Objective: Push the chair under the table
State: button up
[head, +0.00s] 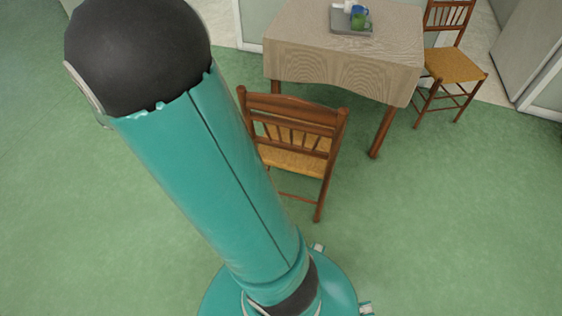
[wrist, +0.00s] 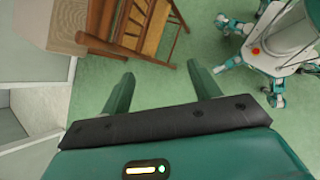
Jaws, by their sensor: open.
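A brown wooden chair (head: 297,107) with a spindled back and woven seat stands in front of the table (head: 345,60). Its back faces me, and the front of its seat is near the table's cloth edge; my arm hides part of its left side. The table wears a beige patterned cloth. In the wrist view the chair (wrist: 150,28) shows at the top, beside the tablecloth (wrist: 62,22). My gripper (wrist: 160,78) is open and empty, its fingers apart, with the chair beyond the fingertips. The gripper is not visible in the head view.
A second chair (head: 453,66) stands at the table's right side. Pale cabinets (head: 532,50) stand at the right. The green floor (head: 440,220) is clear at front right.

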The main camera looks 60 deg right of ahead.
jog(key=d+f+n+g+h, duration=0.35)
jog(key=d+f+n, duration=0.25)
jog(key=d+f, duration=0.6)
jog(key=n+t+h, duration=0.7)
jog(key=n+t, duration=0.4)
jog(key=n, duration=1.4)
send_near(290, 170)
jog(key=shift+g, duration=0.25)
jog(key=d, duration=0.3)
jog(key=w+d, duration=0.1)
jog(key=d, duration=0.3)
jog(key=w+d, duration=0.1)
jog(key=d, duration=0.3)
jog(key=shift+r, duration=0.25)
grip_shut()
